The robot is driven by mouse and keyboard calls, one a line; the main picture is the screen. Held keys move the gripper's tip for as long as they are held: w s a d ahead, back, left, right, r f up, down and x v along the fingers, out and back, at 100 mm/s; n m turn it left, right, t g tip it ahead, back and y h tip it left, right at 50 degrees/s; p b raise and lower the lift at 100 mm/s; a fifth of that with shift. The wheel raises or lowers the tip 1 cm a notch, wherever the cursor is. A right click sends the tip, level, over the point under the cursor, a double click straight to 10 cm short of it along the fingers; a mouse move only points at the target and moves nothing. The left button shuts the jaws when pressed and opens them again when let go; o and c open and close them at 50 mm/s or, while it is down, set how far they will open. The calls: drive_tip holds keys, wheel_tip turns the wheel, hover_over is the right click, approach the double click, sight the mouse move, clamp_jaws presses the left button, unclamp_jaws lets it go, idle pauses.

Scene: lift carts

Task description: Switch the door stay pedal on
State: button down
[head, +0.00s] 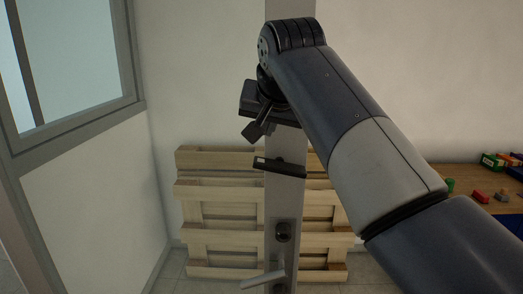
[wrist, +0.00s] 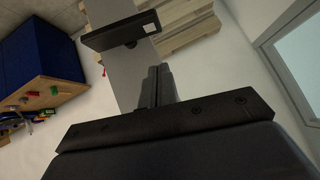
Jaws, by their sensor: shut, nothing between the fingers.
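A dark bar-shaped fitting (head: 280,167), likely the door stay pedal, sits across the narrow grey door edge (head: 284,200), above the lock and handle. It has a small pale mark near its left end. In the wrist view the dark bar (wrist: 118,32) lies beyond my fingertips, with a round dark part under it. My gripper (head: 250,133) is above the fitting and slightly left of it, apart from it in the head view. In the wrist view my gripper (wrist: 158,70) has its fingers together, with nothing between them. The gripper's far side is hidden.
A door handle (head: 262,281) sticks out left, low on the door edge. Wooden pallets (head: 215,160) lean on the wall behind. A workbench (head: 455,178) with small coloured items is at right. A framed window (head: 70,60) is at left. Clear space lies left of the door.

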sight(259, 158)
drive_tip(key=f, duration=0.1)
drive_tip(key=w+f, duration=0.2)
drive_tip(key=f, duration=0.1)
drive_tip(key=shift+w+a, duration=0.2)
drive_tip(key=shift+a, duration=0.2)
drive_tip(key=shift+s+a+f, duration=0.1)
drive_tip(key=shift+s+f, duration=0.05)
drive_tip(key=shift+f, duration=0.5)
drive_tip(key=shift+a+f, duration=0.1)
drive_tip(key=shift+f, duration=0.3)
